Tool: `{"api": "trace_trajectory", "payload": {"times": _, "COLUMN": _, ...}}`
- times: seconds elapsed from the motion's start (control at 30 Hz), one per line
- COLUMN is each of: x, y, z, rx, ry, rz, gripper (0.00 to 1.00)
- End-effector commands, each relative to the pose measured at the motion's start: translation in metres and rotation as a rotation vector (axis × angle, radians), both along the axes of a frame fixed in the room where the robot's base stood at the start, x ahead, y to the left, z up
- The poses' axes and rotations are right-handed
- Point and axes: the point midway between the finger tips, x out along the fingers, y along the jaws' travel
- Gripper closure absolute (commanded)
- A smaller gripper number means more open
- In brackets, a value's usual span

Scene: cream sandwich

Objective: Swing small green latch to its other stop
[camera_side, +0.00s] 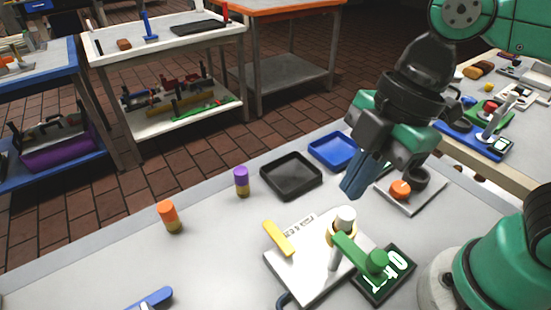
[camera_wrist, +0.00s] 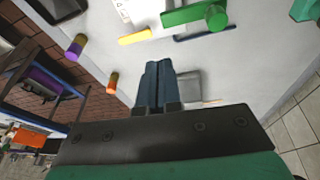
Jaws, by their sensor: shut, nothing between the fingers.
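The green latch (camera_side: 355,251) is a short flat bar with a round green knob at its right end. It sits above a white board (camera_side: 295,278) and reaches toward a dark display. In the wrist view the green latch (camera_wrist: 186,16) is at the top, beyond and right of my fingertips. My gripper (camera_side: 351,190) has dark blue fingers pressed together, pointing down, above and behind the board, apart from the latch. It also shows in the wrist view (camera_wrist: 158,64), shut and empty. The latch's pivot is partly hidden in the side view.
A yellow bar (camera_side: 278,238) and a white-topped post (camera_side: 345,216) stand on the board; the display (camera_side: 385,275) is beside it. Behind are a black tray (camera_side: 291,178), a blue tray (camera_side: 331,150), a purple-topped cylinder (camera_side: 241,181) and an orange one (camera_side: 169,216). The table's left middle is largely clear.

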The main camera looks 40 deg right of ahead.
Motion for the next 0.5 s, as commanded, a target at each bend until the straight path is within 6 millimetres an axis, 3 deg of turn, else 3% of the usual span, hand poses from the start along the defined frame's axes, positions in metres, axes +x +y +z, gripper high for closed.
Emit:
{"api": "trace_trajectory", "payload": {"times": 0.1, "x": -0.039, "y": 0.019, "z": 0.017, "rx": -0.005, "ry": 0.046, "rz": 0.448, "gripper": 1.00}}
{"api": "trace_trajectory", "payload": {"times": 0.2, "x": -0.063, "y": 0.025, "z": 0.028, "rx": 0.009, "ry": 0.071, "rz": 0.715, "gripper": 1.00}}
{"api": "trace_trajectory", "payload": {"times": 0.33, "x": -0.078, "y": 0.027, "z": 0.034, "rx": 0.026, "ry": 0.084, "rz": 0.888, "gripper": 1.00}}
{"api": "trace_trajectory", "payload": {"times": 0.5, "x": -0.083, "y": 0.030, "z": 0.023, "rx": 0.030, "ry": 0.085, "rz": 0.921, "gripper": 1.00}}
